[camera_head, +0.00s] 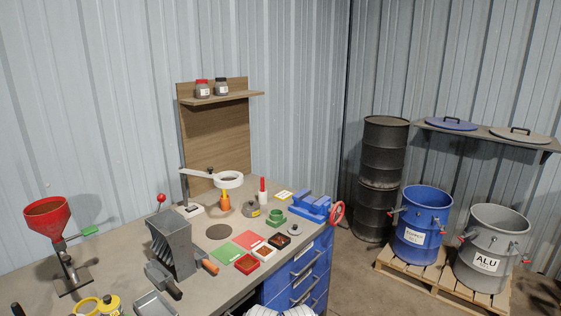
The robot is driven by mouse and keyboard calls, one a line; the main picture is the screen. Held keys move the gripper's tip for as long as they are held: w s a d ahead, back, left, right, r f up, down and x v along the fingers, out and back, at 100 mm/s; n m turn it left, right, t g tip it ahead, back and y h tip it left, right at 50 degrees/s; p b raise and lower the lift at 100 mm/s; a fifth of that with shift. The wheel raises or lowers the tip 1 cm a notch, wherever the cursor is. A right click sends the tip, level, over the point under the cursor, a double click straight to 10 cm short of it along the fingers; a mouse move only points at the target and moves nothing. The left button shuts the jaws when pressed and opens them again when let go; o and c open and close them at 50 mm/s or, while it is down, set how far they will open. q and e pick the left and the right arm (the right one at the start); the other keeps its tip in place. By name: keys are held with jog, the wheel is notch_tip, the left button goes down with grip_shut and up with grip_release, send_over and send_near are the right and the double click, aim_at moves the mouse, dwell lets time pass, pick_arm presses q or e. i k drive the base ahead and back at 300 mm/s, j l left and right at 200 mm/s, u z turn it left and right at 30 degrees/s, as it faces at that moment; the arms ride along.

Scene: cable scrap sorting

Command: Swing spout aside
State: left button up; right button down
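A red funnel (47,216) stands upright on a dark stand with a flat base (73,280) at the left of the workbench. A bar with a green end (90,231) sticks out to the right from the stand below the funnel. The small outlet parts under the funnel (66,258) are too small to make out, and I cannot tell for certain which piece is the spout.
A grey machine (172,245) with a red-knobbed lever stands right of the funnel. A ring lamp (228,180), small trays (247,264) and a blue vise (312,205) are on the workbench (120,262). Blue (424,220) and grey (497,235) bins stand on a pallet at right.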

aim_at(65, 258)
jog(key=u, duration=1.5)
